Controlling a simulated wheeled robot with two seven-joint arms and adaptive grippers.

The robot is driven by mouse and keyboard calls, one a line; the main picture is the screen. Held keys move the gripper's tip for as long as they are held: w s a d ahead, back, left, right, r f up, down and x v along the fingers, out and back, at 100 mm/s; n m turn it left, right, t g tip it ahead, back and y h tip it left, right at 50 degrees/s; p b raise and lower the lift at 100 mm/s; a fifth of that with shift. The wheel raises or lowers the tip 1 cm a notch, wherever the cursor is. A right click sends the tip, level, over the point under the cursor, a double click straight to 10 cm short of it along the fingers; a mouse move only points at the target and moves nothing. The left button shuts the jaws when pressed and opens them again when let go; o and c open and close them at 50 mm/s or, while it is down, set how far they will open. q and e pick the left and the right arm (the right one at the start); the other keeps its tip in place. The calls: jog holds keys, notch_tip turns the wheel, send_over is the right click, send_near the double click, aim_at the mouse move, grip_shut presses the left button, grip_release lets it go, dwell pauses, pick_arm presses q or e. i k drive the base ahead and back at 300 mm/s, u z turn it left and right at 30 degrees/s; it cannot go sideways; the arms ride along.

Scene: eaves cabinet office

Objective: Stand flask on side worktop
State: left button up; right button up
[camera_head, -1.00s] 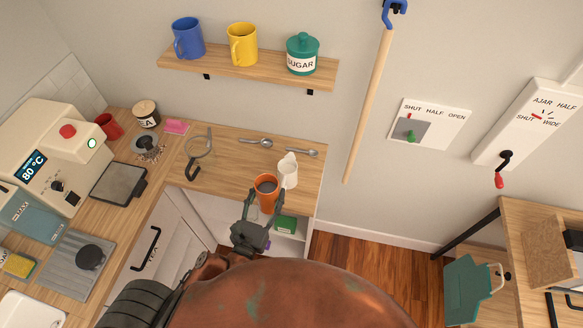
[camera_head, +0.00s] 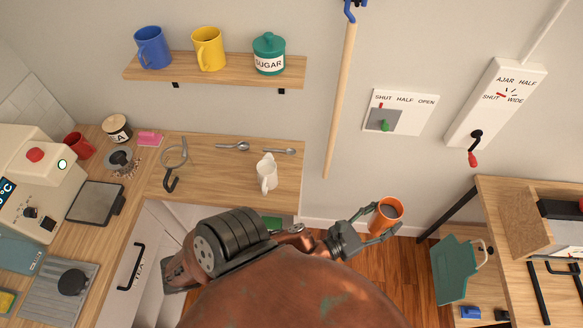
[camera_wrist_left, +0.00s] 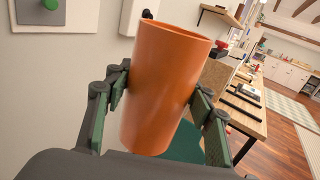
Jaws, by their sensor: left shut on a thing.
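An orange, open-topped cylinder, the only flask-like thing in my grip (camera_head: 390,207), is held by my left gripper (camera_head: 381,224). Its inside looks dark. In the left wrist view the fingers (camera_wrist_left: 160,92) close on both sides of the orange flask (camera_wrist_left: 165,85), which is tilted slightly. It hangs over the wooden floor, between the left counter and the right-hand side worktop (camera_head: 510,200), touching neither. The worktop also shows behind it in the left wrist view (camera_wrist_left: 240,118). My right gripper is not in view.
A cork-brown block (camera_head: 518,217) and dark trays (camera_head: 562,208) sit on the side worktop. A wooden pole (camera_head: 340,100) hangs on the wall.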

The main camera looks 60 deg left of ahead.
aim_at(225, 177)
jog(key=z, duration=0.4)
jog(key=k, duration=1.15)
jog(key=u, duration=1.2)
